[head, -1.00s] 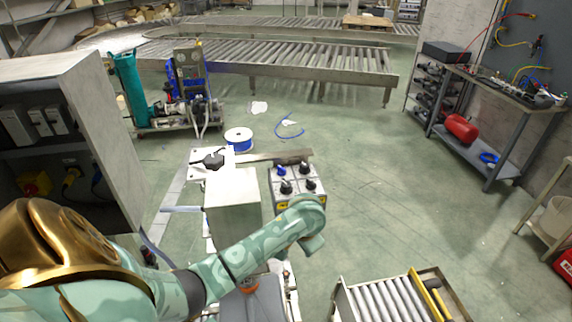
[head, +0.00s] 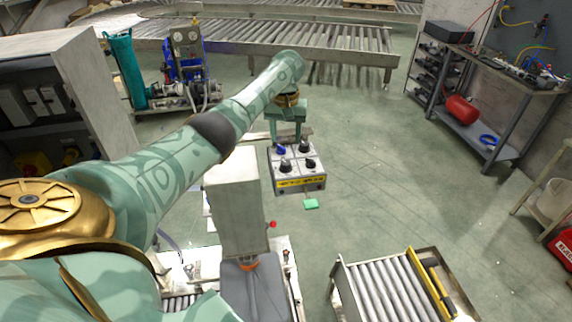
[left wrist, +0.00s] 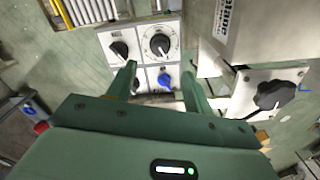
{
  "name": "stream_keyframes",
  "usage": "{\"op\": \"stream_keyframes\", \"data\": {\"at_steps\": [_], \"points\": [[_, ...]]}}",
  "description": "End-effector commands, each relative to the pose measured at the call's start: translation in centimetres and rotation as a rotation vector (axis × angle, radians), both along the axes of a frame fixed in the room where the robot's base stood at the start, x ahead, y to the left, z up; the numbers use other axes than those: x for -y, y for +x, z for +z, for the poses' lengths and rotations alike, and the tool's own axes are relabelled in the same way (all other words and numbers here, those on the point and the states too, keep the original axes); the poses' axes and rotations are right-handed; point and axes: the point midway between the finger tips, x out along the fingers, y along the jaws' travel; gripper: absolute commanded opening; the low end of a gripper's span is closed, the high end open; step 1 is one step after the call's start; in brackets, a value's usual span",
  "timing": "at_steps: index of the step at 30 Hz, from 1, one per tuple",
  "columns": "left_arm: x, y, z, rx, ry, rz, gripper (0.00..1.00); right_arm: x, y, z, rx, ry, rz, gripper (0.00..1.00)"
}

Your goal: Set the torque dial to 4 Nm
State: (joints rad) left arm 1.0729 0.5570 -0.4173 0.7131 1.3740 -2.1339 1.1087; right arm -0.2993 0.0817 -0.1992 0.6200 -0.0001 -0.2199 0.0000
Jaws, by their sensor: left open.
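A grey control box (head: 298,183) with a yellow label strip carries several knobs. In the head view a blue knob (head: 280,149) is at the far left, with black knobs at near left (head: 285,165), near right (head: 310,163) and far right (head: 303,146). In the left wrist view the near-left black knob (left wrist: 160,43) has a ring of scale marks; the numbers are too small to read. I cannot read which knob is labelled torque. My left gripper (left wrist: 158,70) is open above the box, its fingers on either side of the blue knob (left wrist: 164,79) in the picture; contact is unclear.
A grey pillar box (head: 236,215) stands left of the control box. A white plate with a black lever knob (left wrist: 272,95) is beside it in the wrist view. A small roller conveyor (head: 385,290) is at front right.

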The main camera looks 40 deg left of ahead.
Motion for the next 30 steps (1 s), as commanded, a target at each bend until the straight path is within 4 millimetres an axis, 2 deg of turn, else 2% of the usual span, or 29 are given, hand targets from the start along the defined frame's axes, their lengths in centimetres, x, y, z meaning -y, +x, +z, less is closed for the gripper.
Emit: {"op": "stream_keyframes", "data": {"at_steps": [1, 3, 10, 15, 24, 25, 27, 30], "points": [[0.0, -0.1, -1.9, -0.004, 0.001, 0.0, 0.52, 0.0, 0.0, -1.0, -0.001, 0.0, 0.0, 0.0], [0.0, -0.1, -3.7, -0.004, 0.0, 0.0, 0.52, 0.0, -0.1, -1.7, -0.001, 0.0, 0.0, 0.0], [0.0, 0.0, -8.2, -0.002, 0.001, 0.0, 0.52, 0.0, -0.1, -3.6, -0.003, 0.0, 0.0, 0.0], [0.0, 0.0, -9.6, -0.001, 0.002, -0.002, 0.52, 0.0, -0.2, -4.2, -0.004, 0.0, 0.0, 0.0], [0.0, 0.0, -9.7, 0.0, 0.001, -0.002, 0.52, -0.1, -0.2, -4.2, -0.004, 0.001, 0.0, 0.0], [0.0, 0.0, -9.7, 0.0, 0.001, -0.002, 0.49, -0.1, -0.2, -4.2, -0.004, 0.001, 0.0, 0.0], [0.0, 0.0, -9.7, 0.0, 0.001, -0.003, 0.29, -0.1, -0.2, -4.2, -0.004, 0.002, 0.0, 0.0], [0.0, 0.0, -9.7, 0.0, 0.001, -0.003, 0.07, -0.2, -0.2, -4.2, -0.004, 0.003, 0.0, 0.0]]}}
